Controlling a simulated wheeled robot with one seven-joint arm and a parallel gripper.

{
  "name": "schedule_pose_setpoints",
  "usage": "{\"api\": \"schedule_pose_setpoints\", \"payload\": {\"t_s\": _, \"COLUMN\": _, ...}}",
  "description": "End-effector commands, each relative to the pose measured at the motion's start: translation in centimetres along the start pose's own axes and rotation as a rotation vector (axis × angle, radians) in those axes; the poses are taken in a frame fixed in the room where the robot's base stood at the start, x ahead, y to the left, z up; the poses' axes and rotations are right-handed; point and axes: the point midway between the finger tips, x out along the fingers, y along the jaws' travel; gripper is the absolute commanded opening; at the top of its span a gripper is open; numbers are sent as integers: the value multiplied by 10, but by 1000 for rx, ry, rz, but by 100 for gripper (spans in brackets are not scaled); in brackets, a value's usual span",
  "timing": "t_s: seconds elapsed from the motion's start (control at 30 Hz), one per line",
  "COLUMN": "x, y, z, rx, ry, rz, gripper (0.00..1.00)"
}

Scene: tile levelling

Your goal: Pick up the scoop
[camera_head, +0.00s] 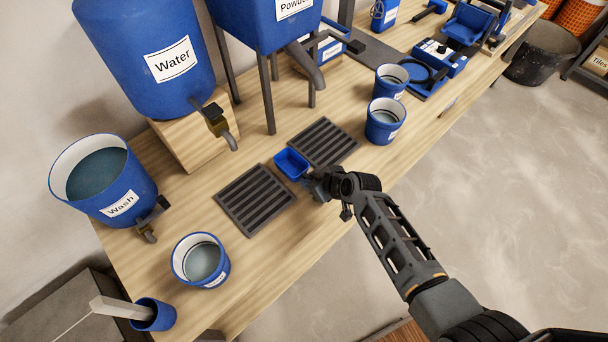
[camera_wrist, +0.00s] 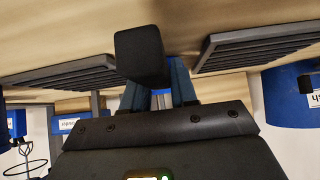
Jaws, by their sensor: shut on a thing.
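The scoop (camera_head: 291,163) has a blue square bowl. It is between the two dark grates, at or just above the wooden table; I cannot tell whether it touches. My gripper (camera_head: 314,181) is at the right end of the scoop and is shut on it, with the bowl sticking out to the upper left. The handle is mostly hidden by my gripper in the head view. In the wrist view a dark block stands in front of my gripper (camera_wrist: 158,92), probably the end of the scoop's handle.
A dark grate (camera_head: 254,200) lies left of the scoop and another grate (camera_head: 323,143) above right. Blue buckets stand at the right (camera_head: 384,122) and front left (camera_head: 201,261). A Water tank (camera_head: 150,50), a Powder hopper (camera_head: 262,25) and a Wash bucket (camera_head: 100,180) stand behind.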

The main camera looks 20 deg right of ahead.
Motion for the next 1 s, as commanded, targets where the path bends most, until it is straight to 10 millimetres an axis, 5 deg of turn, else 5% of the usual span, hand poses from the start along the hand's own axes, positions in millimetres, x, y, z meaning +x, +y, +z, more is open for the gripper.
{"api": "schedule_pose_setpoints", "payload": {"t_s": 0.43, "x": -32, "y": 3, "z": -32, "rx": -1, "ry": 5, "rz": 3, "gripper": 0}}
{"api": "schedule_pose_setpoints", "payload": {"t_s": 0.7, "x": -63, "y": 66, "z": -48, "rx": 2, "ry": 4, "rz": 5, "gripper": 0}}
{"api": "schedule_pose_setpoints", "payload": {"t_s": 1.0, "x": -88, "y": 107, "z": -60, "rx": 0, "ry": 2, "rz": 2, "gripper": 0}}
